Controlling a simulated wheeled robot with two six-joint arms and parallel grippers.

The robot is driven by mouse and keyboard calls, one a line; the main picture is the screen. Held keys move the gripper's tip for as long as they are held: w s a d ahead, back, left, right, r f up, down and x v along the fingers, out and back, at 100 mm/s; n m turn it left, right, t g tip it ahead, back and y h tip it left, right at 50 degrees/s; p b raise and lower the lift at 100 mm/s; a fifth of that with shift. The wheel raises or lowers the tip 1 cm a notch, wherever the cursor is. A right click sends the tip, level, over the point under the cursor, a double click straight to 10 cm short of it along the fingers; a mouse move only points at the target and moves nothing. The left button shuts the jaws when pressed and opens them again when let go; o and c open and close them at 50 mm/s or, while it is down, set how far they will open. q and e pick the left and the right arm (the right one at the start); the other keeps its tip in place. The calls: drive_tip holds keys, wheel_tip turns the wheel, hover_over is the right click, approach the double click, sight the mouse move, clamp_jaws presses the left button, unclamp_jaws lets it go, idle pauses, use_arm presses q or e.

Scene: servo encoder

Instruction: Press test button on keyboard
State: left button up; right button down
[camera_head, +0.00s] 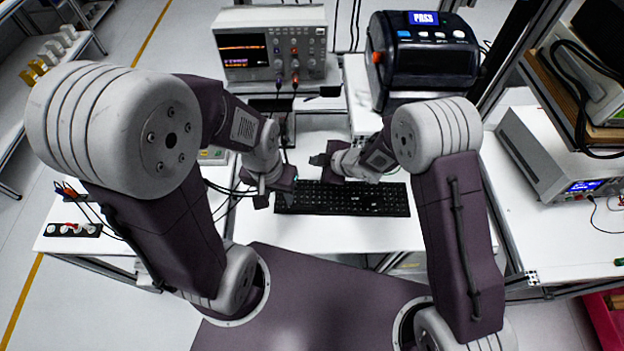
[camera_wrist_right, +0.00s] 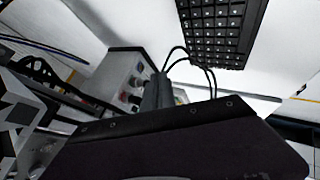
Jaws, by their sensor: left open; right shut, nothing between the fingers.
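A black keyboard (camera_head: 350,203) lies on the white bench in the head view. It also shows at the top right of the right wrist view (camera_wrist_right: 222,28). Which key is the test button cannot be told. My left gripper (camera_head: 272,200) is open at the keyboard's left end, overlapping its edge in the picture. My right gripper (camera_head: 318,164) is shut and empty, just behind the keyboard's upper left part. Whether either gripper touches the keyboard cannot be told. The dark housing of my right gripper fills the bottom of the right wrist view.
A black device (camera_head: 424,50) with a blue screen reading "PASS" stands behind, beside an oscilloscope (camera_head: 270,45) with cables hanging down. A bench instrument (camera_head: 560,150) stands at the right. A small panel with knobs (camera_head: 72,229) lies at the left. Bench in front of the keyboard is clear.

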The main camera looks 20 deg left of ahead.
drive_tip(key=b, duration=0.7)
hover_over(316, 184)
wheel_tip(316, 184, down, 8)
drive_tip(key=shift+d+r, duration=0.1)
drive_tip(key=shift+d, duration=0.05)
use_arm(q)
wheel_tip(316, 184, down, 8)
drive_tip(key=shift+d+r+b, duration=0.2)
drive_tip(key=shift+r+b, duration=0.05)
drive_tip(key=shift+b, duration=0.05)
use_arm(e)
drive_tip(key=shift+f, duration=0.45)
use_arm(q)
drive_tip(key=shift+s, duration=0.15)
use_arm(e)
drive_tip(key=shift+r, duration=0.1)
use_arm(q)
drive_tip(key=shift+f+b, duration=0.4)
use_arm(e)
drive_tip(key=shift+f, duration=0.45)
